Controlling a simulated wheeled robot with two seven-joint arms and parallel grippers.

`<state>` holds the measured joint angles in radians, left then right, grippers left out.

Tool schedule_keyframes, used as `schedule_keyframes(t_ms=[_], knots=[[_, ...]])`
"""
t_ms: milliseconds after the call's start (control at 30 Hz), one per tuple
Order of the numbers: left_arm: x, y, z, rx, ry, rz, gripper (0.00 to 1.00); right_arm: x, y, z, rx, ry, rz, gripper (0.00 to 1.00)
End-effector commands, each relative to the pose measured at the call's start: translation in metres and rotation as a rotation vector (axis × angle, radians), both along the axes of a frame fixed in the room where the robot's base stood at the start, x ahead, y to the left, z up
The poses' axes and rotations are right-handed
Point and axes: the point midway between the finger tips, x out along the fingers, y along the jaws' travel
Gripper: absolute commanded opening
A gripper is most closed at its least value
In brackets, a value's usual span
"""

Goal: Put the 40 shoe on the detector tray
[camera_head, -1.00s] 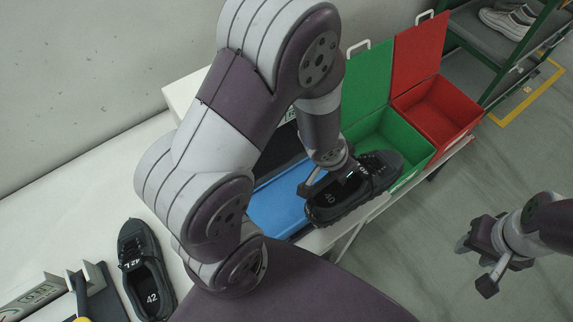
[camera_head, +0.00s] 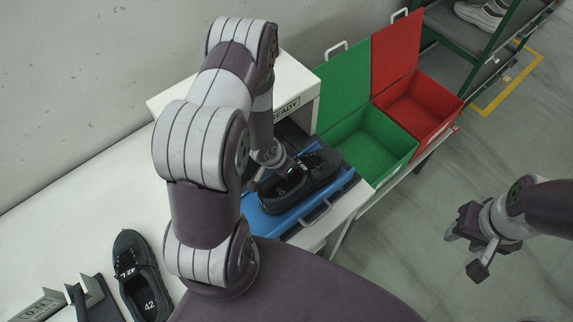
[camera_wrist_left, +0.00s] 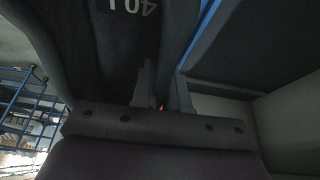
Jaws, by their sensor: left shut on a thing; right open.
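The black 40 shoe (camera_head: 322,172) is over the blue detector tray (camera_head: 274,226) in the head view, its toe toward the upper right. My left gripper (camera_head: 272,178) is shut on the shoe's wall near the opening. The wrist view shows the left fingers (camera_wrist_left: 165,90) pinching dark fabric, with "40 L" printed on the insole of the shoe (camera_wrist_left: 110,40). I cannot tell whether the sole touches the tray. My right gripper (camera_head: 468,248) is open and empty over the floor at the right.
The white detector (camera_head: 300,82) with a READY label stands behind the tray. Open green (camera_head: 397,165) and red (camera_head: 440,118) boxes stand to its right. A black 42 shoe (camera_head: 138,270) lies on the white table at lower left. A shoe rack (camera_head: 465,40) is at upper right.

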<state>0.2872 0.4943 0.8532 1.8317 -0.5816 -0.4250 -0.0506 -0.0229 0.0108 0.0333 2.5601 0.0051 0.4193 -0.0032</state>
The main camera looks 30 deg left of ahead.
Motion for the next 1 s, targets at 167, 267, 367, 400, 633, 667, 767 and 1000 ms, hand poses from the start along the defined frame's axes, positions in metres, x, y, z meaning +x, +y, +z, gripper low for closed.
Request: schedule_keyframes(t_ms=[167,267,367,400,633,667,767,1000], knots=[[0.000,0.000,-0.003,0.000,-0.001,0.000,0.00,0.000,0.000,-0.003,0.000,0.000,0.000,0.43],[0.000,0.000,-0.002,0.000,0.001,0.000,0.39,0.000,0.000,-0.002,0.000,0.000,0.000,0.43],[0.000,0.000,-0.002,0.000,0.001,0.000,0.39,0.000,0.000,-0.002,0.000,0.000,0.000,0.43],[0.000,0.000,-0.002,0.000,0.001,0.000,0.39,0.000,0.000,-0.002,0.000,0.000,0.000,0.43],[-0.001,0.000,0.004,0.000,0.000,0.000,0.39,0.000,0.000,0.000,0.000,0.000,0.000,0.43],[-0.002,0.001,0.007,0.000,0.000,0.000,0.39,0.000,0.000,0.000,0.000,0.000,0.000,0.43],[-0.007,0.003,0.022,0.001,-0.003,0.001,0.39,0.000,0.000,0.000,0.000,0.000,0.000,0.43],[-0.026,0.010,0.071,0.001,-0.003,0.001,0.39,0.000,0.000,0.006,0.000,0.000,0.000,0.43]])
